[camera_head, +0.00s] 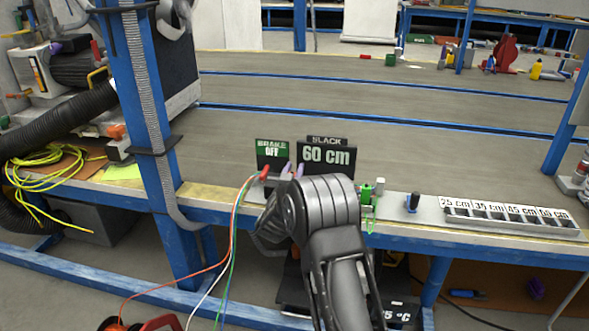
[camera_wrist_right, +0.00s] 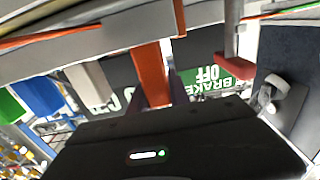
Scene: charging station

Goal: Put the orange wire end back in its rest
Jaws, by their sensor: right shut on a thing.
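My right arm reaches to the front edge of the bench, and its gripper (camera_head: 292,172) is mostly hidden behind its own wrist in the head view. In the right wrist view the purple-tipped fingers (camera_wrist_right: 160,88) are shut on an orange wire end (camera_wrist_right: 149,66). An orange wire (camera_wrist_right: 50,36) crosses at upper left there. In the head view the orange wire (camera_head: 236,205) rises beside white, green and blue ones from the floor to the bench edge. The wire end's rest cannot be made out clearly. My left gripper is out of view.
Red (camera_wrist_right: 232,72), grey (camera_wrist_right: 88,84) and blue (camera_wrist_right: 40,95) pieces flank the gripper. Signs read BRAKE OFF (camera_head: 271,148) and SLACK 60 cm (camera_head: 326,157). A blue post (camera_head: 146,110) stands left; a labelled tray (camera_head: 510,216) lies right.

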